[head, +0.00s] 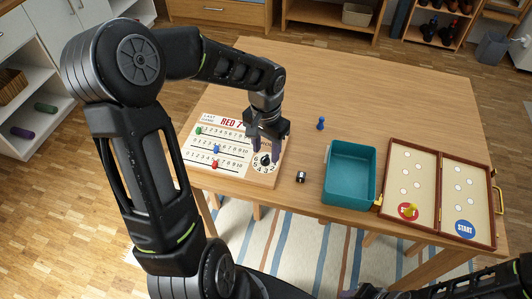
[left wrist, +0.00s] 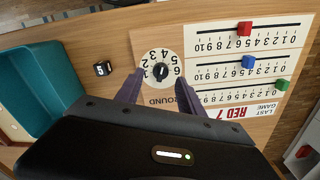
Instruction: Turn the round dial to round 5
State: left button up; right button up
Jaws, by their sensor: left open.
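The round dial (head: 265,161) is a white disc with numbers and a black knob, at the near right end of the wooden scoreboard (head: 262,179). In the left wrist view the dial (left wrist: 160,54) shows its numbers around the black knob; I cannot tell surely which number the knob points to. My left gripper (head: 263,151) points down over the dial. In the left wrist view its open fingers (left wrist: 159,78) are apart on either side of the knob, with no visible grip on it. My right gripper (head: 358,293) shows only in part at the bottom edge.
A black die (head: 301,177) lies right of the scoreboard; it shows a 5 in the left wrist view (left wrist: 103,68). A blue pawn (head: 320,123), a teal bin (head: 351,147) and an open game case (head: 438,155) stand further right. The table's back is clear.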

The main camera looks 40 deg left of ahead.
pick_arm(q)
jog(key=shift+f, duration=1.1)
jog(key=shift+c, duration=0.2)
grip_shut()
